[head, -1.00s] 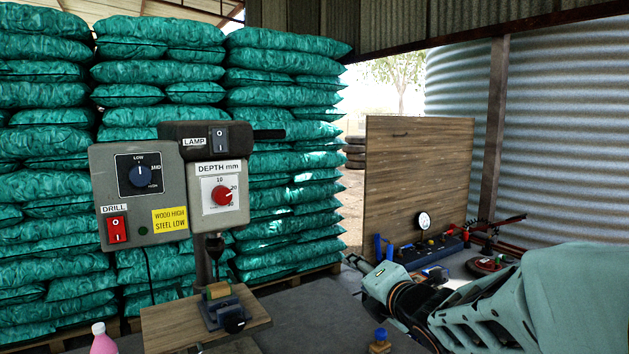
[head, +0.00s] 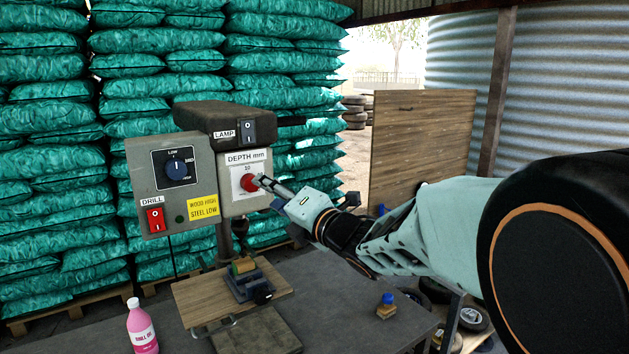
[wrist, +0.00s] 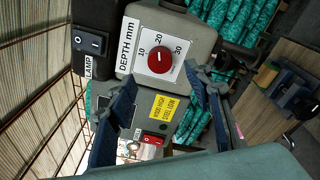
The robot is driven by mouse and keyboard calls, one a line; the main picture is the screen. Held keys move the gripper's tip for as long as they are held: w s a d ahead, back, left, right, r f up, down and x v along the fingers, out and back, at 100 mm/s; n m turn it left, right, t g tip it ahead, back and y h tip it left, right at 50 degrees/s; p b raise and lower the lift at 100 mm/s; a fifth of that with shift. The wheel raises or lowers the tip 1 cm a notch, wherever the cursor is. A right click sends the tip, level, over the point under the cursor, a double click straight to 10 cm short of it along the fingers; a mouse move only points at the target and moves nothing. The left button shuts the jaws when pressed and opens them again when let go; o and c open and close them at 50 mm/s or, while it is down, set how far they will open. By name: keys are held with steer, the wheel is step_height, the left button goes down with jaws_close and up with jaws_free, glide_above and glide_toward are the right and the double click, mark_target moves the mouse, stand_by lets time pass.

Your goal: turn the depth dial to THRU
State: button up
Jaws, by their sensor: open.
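The depth dial (head: 249,183) is a round red knob on a white plate on the grey DEPTH mm box. In the wrist view the dial (wrist: 160,61) shows marks 10, 20 and 30, and its white pointer seems to be toward 20. No THRU mark can be made out. My gripper (head: 262,184) is close in front of the dial, its fingers partly covering the plate from the right in the head view. In the wrist view my gripper (wrist: 160,78) is open, its two blue fingers apart on either side below the knob, with nothing between them.
A lamp switch (head: 247,131) sits above the dial, and the drill panel (head: 143,187) with a speed knob and red switch (head: 156,219) is left. Below are a vise (head: 251,283) and a pink bottle (head: 142,328). A wooden board (head: 420,140) stands behind my arm.

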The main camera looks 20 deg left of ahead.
mark_target(251, 183)
steer(key=p+x, duration=0.1)
steer(key=x, duration=0.6)
steer(key=shift+p, duration=0.4)
steer(key=c, duration=1.2)
